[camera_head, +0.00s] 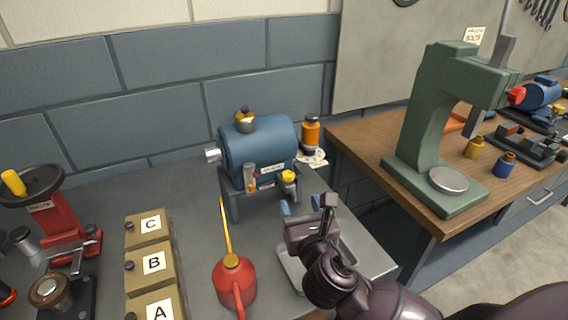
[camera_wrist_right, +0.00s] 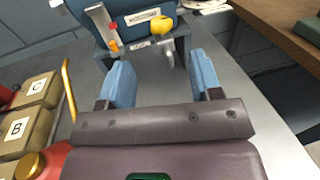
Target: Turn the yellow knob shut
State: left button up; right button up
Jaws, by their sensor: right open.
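The yellow knob (camera_head: 288,176) sits low on the right front of the blue casing (camera_head: 258,148), above a small grey spout. In the right wrist view the yellow knob (camera_wrist_right: 161,25) shows near the top, beyond the fingertips. My right gripper (camera_head: 322,205) is open and empty, in front of the casing and apart from the knob. Its two blue fingers also show in the right wrist view (camera_wrist_right: 163,75), with the knob lying ahead between their directions. My left gripper does not show.
A red oil can (camera_head: 234,282) with a long yellow spout stands left of my right gripper. Boxes marked with letters (camera_head: 150,262) stand further left. An orange bottle (camera_head: 311,131) is behind the casing's right side. A wooden bench (camera_head: 365,140) with a green press is at right.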

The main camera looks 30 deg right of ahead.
aim_at(290, 178)
jog(key=x, duration=0.9)
jog(key=shift+w+b, duration=0.3)
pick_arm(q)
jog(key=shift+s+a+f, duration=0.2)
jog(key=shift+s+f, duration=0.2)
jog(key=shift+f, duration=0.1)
pick_arm(e)
jog(key=shift+w+d, duration=0.2)
jog(key=shift+w, duration=0.25)
